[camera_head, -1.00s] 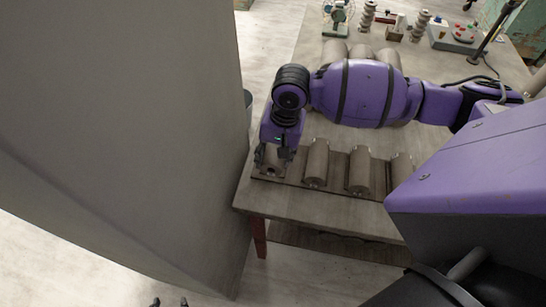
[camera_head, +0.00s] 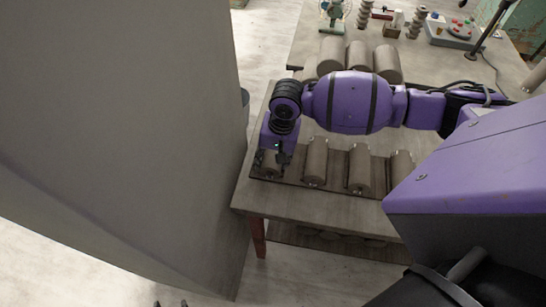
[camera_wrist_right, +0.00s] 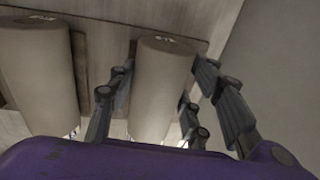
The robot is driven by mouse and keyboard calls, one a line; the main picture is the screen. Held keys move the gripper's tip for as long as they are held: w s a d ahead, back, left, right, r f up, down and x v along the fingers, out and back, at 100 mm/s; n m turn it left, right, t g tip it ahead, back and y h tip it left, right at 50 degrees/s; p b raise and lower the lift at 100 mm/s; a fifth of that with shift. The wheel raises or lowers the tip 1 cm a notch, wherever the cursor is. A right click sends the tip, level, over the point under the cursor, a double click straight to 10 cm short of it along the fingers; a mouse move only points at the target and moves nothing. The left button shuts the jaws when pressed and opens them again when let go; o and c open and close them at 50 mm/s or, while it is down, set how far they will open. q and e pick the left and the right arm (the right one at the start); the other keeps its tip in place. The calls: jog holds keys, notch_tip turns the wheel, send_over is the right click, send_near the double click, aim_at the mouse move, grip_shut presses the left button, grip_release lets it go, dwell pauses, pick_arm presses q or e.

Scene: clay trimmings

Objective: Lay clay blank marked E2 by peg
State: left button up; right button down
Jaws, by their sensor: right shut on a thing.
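My right gripper (camera_head: 272,166) is at the left end of the dark board (camera_head: 295,181) on the table. It is shut on a grey-brown clay blank (camera_head: 270,160), a cylinder lying on its side, partly hidden by the gripper. In the right wrist view this blank (camera_wrist_right: 160,88) is between the fingers of the gripper (camera_wrist_right: 162,78). A small shiny peg-like piece shows at the lower end of each blank. My left gripper is not in view.
Several more blanks lie along the board, including one at its middle (camera_head: 316,161). Three larger cylinders (camera_head: 331,55) lie behind my right arm. A control box (camera_head: 450,31) and small stands are at the back. A big grey surface (camera_head: 120,120) fills the left side.

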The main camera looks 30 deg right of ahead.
jog(key=c, duration=1.1)
grip_release()
jog(key=shift+o, duration=0.9)
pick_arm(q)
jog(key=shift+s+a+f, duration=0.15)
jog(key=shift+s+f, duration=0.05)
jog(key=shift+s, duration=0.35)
pick_arm(e)
jog(key=shift+r, duration=0.1)
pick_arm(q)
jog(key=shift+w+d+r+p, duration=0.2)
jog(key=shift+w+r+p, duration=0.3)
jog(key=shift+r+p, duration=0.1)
pick_arm(e)
notch_tip(320, 180, up, 12)
jog(key=s+d, duration=0.1)
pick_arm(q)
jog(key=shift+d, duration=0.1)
pick_arm(e)
jog(key=shift+d, duration=0.1)
